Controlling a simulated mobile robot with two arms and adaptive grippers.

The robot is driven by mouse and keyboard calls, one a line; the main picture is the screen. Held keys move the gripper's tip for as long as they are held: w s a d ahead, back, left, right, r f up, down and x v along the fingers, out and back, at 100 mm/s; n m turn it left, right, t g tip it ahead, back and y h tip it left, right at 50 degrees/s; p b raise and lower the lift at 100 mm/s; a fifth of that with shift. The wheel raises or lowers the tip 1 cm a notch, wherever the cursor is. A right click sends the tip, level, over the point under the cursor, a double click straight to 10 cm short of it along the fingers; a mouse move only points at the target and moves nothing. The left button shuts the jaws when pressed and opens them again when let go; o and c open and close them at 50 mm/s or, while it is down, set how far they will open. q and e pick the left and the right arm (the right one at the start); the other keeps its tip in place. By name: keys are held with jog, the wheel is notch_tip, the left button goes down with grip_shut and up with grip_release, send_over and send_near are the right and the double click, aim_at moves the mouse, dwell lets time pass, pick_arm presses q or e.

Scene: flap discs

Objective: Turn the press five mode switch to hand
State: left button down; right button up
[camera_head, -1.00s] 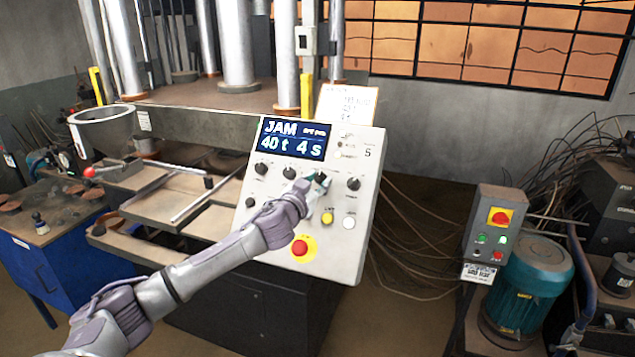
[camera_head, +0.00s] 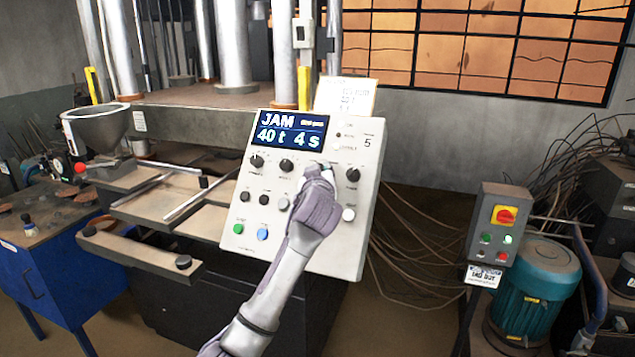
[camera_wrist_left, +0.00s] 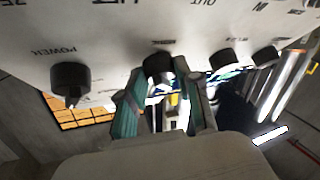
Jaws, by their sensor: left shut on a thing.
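The press control panel (camera_head: 345,215) is a tilted white box with a blue screen (camera_head: 290,133) reading JAM, 40 t, 4 s, and a number 5 at its upper right. My left gripper (camera_head: 324,172) is at the third knob of the upper row, which it mostly hides in the head view. In the left wrist view, a black knob (camera_wrist_left: 158,68) sits between the two fingertips of the gripper (camera_wrist_left: 166,88), which are shut on it. Its label is too small to read for sure, and its pointer direction is hidden. My right gripper is not in view.
Other black knobs flank it: one marked POWER (camera_wrist_left: 70,78) and one on the other side (camera_wrist_left: 222,60). A green button (camera_head: 239,228) and blue button (camera_head: 263,234) are low on the panel. A grey switch box (camera_head: 495,225) stands right, beside loose cables.

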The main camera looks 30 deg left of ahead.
pick_arm(q)
jog(key=shift+w+d+n+g+y+b, duration=0.1)
jog(key=shift+n+g+y+b, duration=0.5)
jog(key=shift+n, duration=0.4)
jog(key=shift+r, duration=0.1)
jog(key=c, duration=0.8)
grip_release()
jog(key=v, duration=1.2)
jog(key=shift+r, duration=0.15)
